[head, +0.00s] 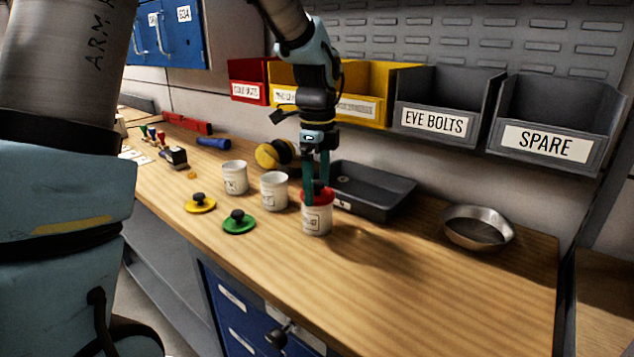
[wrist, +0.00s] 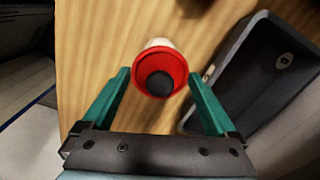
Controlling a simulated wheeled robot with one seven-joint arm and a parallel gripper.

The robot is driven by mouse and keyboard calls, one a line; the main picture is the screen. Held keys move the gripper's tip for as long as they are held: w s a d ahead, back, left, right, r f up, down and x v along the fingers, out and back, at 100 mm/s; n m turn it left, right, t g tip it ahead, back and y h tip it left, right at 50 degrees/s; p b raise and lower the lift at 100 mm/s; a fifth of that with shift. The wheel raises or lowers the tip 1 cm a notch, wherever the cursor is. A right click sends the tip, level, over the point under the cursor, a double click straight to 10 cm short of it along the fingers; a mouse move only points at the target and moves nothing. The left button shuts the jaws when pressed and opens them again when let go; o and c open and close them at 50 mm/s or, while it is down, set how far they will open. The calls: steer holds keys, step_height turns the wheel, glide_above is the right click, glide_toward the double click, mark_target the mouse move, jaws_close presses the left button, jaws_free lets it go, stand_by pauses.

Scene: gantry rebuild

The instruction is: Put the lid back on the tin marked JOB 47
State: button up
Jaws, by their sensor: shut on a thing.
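My gripper (head: 317,190) points down over the right-hand white tin (head: 317,221), with its green fingers either side of the black knob of a red lid (head: 325,196). It is shut on this lid. In the wrist view the red lid (wrist: 142,72) shows between the fingers (wrist: 160,75), with a sliver of the white tin (wrist: 158,42) beyond it. The lid is at the tin's mouth; I cannot tell whether it is fully seated. Two more white tins, the middle one (head: 274,191) and the left one (head: 235,178), stand lidless. Their labels are too small to read.
A yellow lid (head: 200,204) and a green lid (head: 239,222) lie in front of the tins. A dark tray (head: 375,205) is close behind on the right, with a metal bowl (head: 478,228) beyond. Labelled bins (head: 433,122) hang above. The bench's front right is clear.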

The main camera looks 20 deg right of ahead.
stand_by(0.4)
steer(key=o, duration=0.9)
steer(key=shift+o, duration=0.2)
steer(key=shift+r+p, duration=3.25)
steer(key=shift+r, duration=0.3)
steer(key=shift+c, duration=0.2)
jaws_close()
